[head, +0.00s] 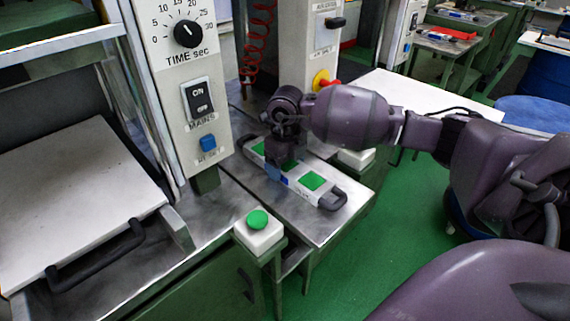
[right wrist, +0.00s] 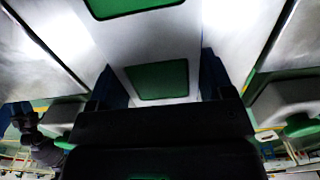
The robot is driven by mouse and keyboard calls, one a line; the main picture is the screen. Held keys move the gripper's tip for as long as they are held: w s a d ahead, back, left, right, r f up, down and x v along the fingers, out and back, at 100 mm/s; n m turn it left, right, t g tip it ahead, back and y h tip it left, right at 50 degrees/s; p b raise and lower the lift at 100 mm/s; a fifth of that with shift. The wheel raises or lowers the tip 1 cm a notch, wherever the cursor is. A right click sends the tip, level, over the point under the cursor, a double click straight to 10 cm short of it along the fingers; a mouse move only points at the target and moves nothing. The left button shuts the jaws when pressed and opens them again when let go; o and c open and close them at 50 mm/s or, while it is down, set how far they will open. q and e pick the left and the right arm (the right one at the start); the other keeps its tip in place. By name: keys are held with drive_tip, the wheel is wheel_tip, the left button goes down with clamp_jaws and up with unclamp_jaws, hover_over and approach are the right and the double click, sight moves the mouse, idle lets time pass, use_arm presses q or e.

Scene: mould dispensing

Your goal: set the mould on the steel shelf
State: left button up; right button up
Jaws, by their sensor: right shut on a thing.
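The mould (head: 300,186) is a long pale plate with green square panels and a dark handle at each end. In the head view it lies flat on, or just above, the steel shelf (head: 335,222); I cannot tell whether it touches. My right gripper (head: 278,174) comes down on its middle and is shut on it, hiding part of the plate. In the right wrist view the blue fingertips (right wrist: 160,82) sit on both sides of the mould (right wrist: 150,46), with green panels showing. My left gripper is not in view.
A green push button on a white box (head: 258,230) stands at the shelf's near left corner. A control panel (head: 185,75) with dial and switches rises at left. A pale plate with a dark handle (head: 75,190) lies further left. Another white box (head: 355,158) is behind the shelf.

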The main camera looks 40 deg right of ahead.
drive_tip(key=o, duration=1.4)
drive_tip(key=shift+r, duration=0.5)
wheel_tip(320, 180, up, 11)
drive_tip(key=shift+r+p, duration=0.1)
drive_tip(key=shift+p, duration=1.05)
drive_tip(key=shift+s, duration=0.15)
